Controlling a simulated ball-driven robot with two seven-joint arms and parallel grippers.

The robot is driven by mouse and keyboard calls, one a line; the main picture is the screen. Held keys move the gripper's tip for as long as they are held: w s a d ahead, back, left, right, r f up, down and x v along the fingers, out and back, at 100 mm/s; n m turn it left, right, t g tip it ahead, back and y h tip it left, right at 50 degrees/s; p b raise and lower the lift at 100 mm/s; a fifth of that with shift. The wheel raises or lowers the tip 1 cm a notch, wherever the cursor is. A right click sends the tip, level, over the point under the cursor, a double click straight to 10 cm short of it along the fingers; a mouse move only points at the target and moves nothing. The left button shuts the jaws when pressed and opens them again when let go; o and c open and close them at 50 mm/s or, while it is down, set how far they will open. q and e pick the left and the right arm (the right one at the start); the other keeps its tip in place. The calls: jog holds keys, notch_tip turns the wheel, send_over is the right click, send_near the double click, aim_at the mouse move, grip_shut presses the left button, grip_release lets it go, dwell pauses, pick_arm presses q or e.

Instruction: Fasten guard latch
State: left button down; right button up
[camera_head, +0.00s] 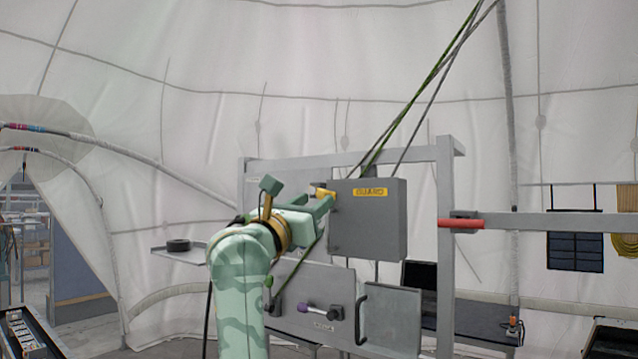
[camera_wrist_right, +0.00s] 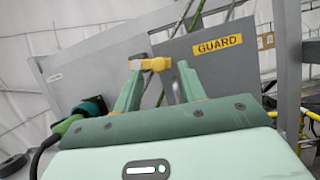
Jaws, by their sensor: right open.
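The guard (camera_head: 368,225) is a grey box with a yellow GUARD label, on a grey frame; it also shows in the right wrist view (camera_wrist_right: 222,72). A small yellow latch (camera_head: 324,192) sits at its upper left edge. In the right wrist view the yellow latch (camera_wrist_right: 152,64) spans part of the gap at the fingertips, nearer the left finger. My right gripper (camera_head: 318,205) is open, its fingers pointing at the latch. I cannot tell whether a finger touches it. The gripper partly covers the guard's left edge. My left gripper is out of view.
A bar with a red end (camera_head: 460,224) stands to the right. Ropes (camera_head: 420,95) run down behind the guard. A shelf (camera_head: 190,257) is at the left.

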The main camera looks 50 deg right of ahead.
aim_at(321, 191)
jog(key=shift+p+x, duration=0.5)
jog(key=shift+x, duration=1)
jog(key=shift+w, duration=0.1)
grip_shut()
jog(key=shift+r+n+t+p, duration=0.25)
jog(key=shift+n+t+p, duration=0.15)
jog(key=shift+n, duration=0.4)
jog(key=shift+r+n+t+p, duration=0.3)
jog(key=shift+n+p, duration=0.1)
jog(key=shift+n, duration=0.4)
jog(key=shift+n+t, duration=0.4)
jog(key=shift+n, duration=0.2)
jog(key=shift+a, duration=0.1)
grip_release()
